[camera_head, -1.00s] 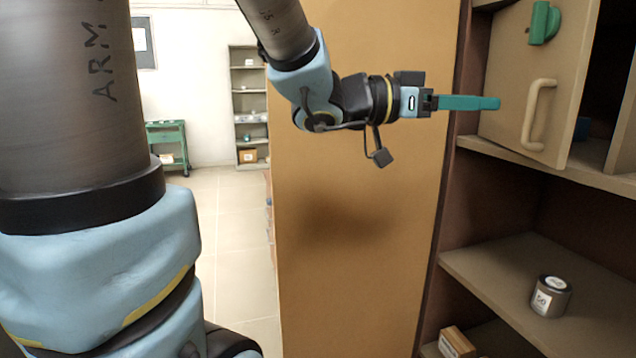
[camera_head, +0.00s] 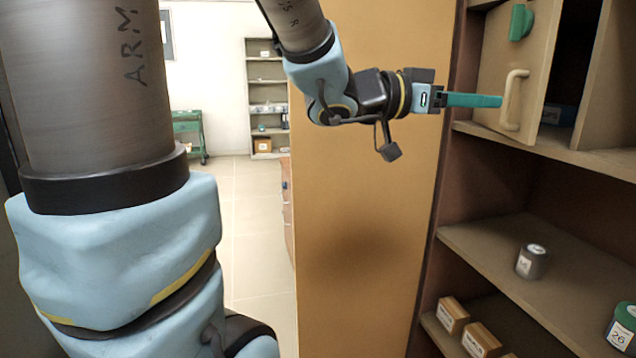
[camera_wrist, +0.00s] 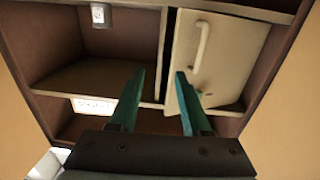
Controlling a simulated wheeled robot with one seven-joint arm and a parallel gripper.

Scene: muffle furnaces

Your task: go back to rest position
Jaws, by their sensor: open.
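My gripper (camera_head: 500,101) has green fingers and reaches out level toward the right in the head view. Its tips appear close to the beige handle (camera_head: 514,100) of the cabinet door (camera_head: 492,62); I cannot tell whether they touch. The door stands ajar, with a dark compartment beside it. In the wrist view, the two fingers (camera_wrist: 158,75) are spread apart with nothing between them. There the door (camera_wrist: 222,58) and its handle (camera_wrist: 200,46) are beyond the right finger.
Below the door, a shelf (camera_head: 480,240) holds a grey labelled jar (camera_head: 532,262). Lower down are small wooden boxes (camera_head: 453,315) and a green-lidded jar (camera_head: 622,326). A tan side panel (camera_head: 365,220) stands behind my arm. Open floor (camera_head: 250,230) shows at the left.

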